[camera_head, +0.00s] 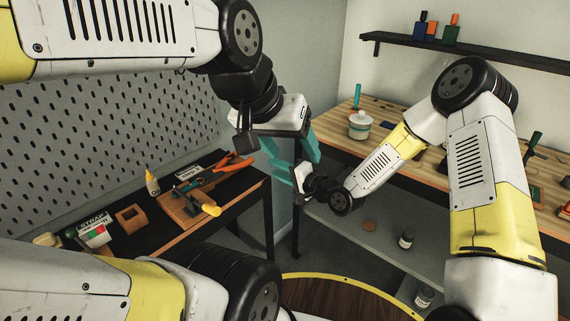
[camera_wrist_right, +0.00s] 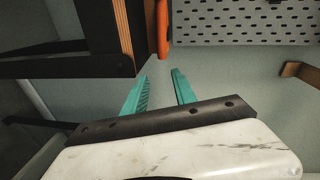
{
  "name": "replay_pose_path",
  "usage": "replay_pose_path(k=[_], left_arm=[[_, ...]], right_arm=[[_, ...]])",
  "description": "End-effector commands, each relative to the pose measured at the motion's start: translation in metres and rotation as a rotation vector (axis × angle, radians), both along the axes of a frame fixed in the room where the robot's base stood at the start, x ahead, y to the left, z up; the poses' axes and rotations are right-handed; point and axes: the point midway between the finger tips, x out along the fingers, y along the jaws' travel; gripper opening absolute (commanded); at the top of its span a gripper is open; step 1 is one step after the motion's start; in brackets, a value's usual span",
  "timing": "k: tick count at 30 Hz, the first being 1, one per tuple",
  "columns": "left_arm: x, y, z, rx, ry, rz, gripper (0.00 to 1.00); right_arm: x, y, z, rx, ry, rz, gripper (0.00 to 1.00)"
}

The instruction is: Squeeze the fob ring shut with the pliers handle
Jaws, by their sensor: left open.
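Pliers with orange handles (camera_head: 230,164) lie on the black workbench at left, beside a wooden fixture (camera_head: 178,212). A yellow-handled tool (camera_head: 210,208) lies across the fixture. The fob ring is too small to make out. My left gripper (camera_head: 292,154) hangs off the bench's right end, its teal fingers apart and empty, pointing down. My right gripper is close by and partly hidden in the head view. In the right wrist view, my right gripper (camera_wrist_right: 160,80) has its teal fingers apart with nothing between them. An orange handle (camera_wrist_right: 162,28), likely the pliers', shows beyond them.
The black workbench (camera_head: 250,190) stands against a grey pegboard (camera_head: 90,130). A glue bottle (camera_head: 152,182), a small wooden box (camera_head: 131,218) and a labelled box (camera_head: 95,232) stand on it. A wooden bench (camera_head: 340,135) with a white pot (camera_head: 360,124) is behind my arms.

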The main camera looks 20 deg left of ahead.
Motion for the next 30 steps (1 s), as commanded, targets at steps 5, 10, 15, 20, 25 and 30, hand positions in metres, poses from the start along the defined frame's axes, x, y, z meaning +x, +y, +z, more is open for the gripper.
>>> replay_pose_path(k=[5,10,15,20,25,30], left_arm=[[0.0,0.0,0.0,0.0,0.0,0.0,0.65],[0.0,0.0,0.0,0.0,0.0,0.0,0.65],[0.0,0.0,0.0,0.0,0.0,0.0,0.65],[0.0,0.0,0.0,0.0,0.0,0.0,0.65],[0.0,0.0,0.0,0.0,0.0,0.0,0.65],[0.0,0.0,0.0,0.0,0.0,0.0,0.65]], right_arm=[[-0.016,0.019,-0.009,0.158,0.081,0.011,0.33],[-0.018,0.026,-0.01,0.2,0.099,0.013,0.33],[-0.012,0.041,-0.01,0.199,0.099,0.015,0.33],[-0.003,0.062,-0.01,0.198,0.097,0.016,0.33],[0.007,0.084,-0.01,0.197,0.099,0.014,0.33],[0.014,0.095,-0.011,0.195,0.099,0.012,0.25]])
